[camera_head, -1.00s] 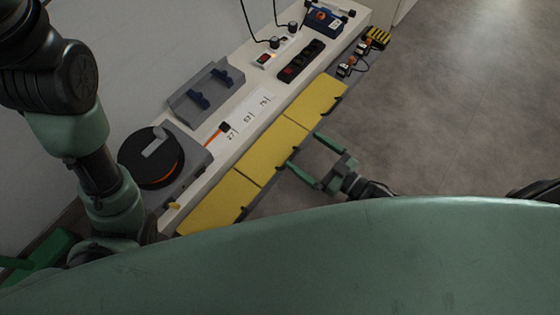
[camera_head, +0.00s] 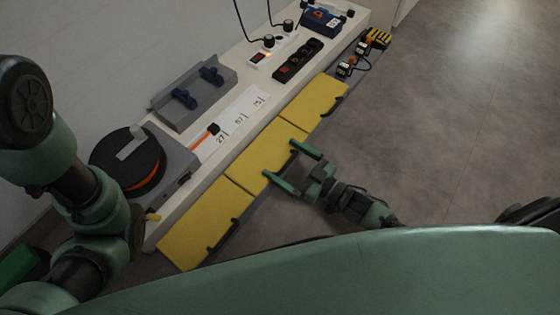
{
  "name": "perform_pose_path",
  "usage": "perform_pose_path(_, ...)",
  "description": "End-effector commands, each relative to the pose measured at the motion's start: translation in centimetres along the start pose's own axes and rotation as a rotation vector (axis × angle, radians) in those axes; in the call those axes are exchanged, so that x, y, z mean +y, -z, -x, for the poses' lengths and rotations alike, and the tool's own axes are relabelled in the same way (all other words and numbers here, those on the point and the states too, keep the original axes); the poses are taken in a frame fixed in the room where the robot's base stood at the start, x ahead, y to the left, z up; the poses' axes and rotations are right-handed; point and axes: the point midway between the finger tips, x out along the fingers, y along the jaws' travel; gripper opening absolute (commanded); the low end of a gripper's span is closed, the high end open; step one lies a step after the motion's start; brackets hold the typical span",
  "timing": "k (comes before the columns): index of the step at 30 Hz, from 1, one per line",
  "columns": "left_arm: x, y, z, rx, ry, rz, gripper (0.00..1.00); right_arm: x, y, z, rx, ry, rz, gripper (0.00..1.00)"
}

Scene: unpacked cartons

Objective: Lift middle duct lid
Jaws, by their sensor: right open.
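Three yellow duct lids lie in a row along the front of the long white bench. The middle lid (camera_head: 263,153) lies between the far lid (camera_head: 315,106) and the near lid (camera_head: 205,226). It looks flat and closed. Small dark tabs show along the lids' front edges.
On the bench behind the lids stand a cable reel (camera_head: 128,165), a grey holder with blue clamps (camera_head: 193,92), a number strip (camera_head: 232,122), a dark power strip (camera_head: 298,60) and a blue device (camera_head: 323,20). Yellow connectors (camera_head: 378,38) lie at the far end. Floor right is clear.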

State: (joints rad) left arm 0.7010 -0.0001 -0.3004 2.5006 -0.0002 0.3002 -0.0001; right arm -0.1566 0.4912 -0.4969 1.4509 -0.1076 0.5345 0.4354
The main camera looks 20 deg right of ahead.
Motion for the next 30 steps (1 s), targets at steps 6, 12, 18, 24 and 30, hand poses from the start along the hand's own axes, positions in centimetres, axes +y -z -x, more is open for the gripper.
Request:
perform_pose_path(6, 0.2, 0.4, 1.1, 0.001, -0.001, 0.0, 0.4, 0.0, 0.0, -1.8, 0.001, 0.0, 0.001, 1.0)
perform_pose_path(12, 0.2, 0.4, 1.0, 0.001, -0.001, 0.0, 0.4, 0.0, 0.1, -2.0, -0.001, 0.0, 0.0, 1.0)
perform_pose_path(18, 0.2, 0.4, 1.0, 0.0, -0.001, 0.0, 0.4, 0.0, 0.1, -2.0, -0.001, -0.001, 0.0, 0.72)
perform_pose_path(24, 0.2, 0.3, 1.1, 0.0, -0.001, 0.0, 0.4, 0.1, 0.0, -1.9, -0.002, -0.002, 0.0, 0.18)
perform_pose_path(30, 0.1, 0.1, 0.5, -0.001, 0.0, 0.0, 0.4, 0.1, 0.4, -1.9, -0.012, -0.002, 0.001, 0.18)
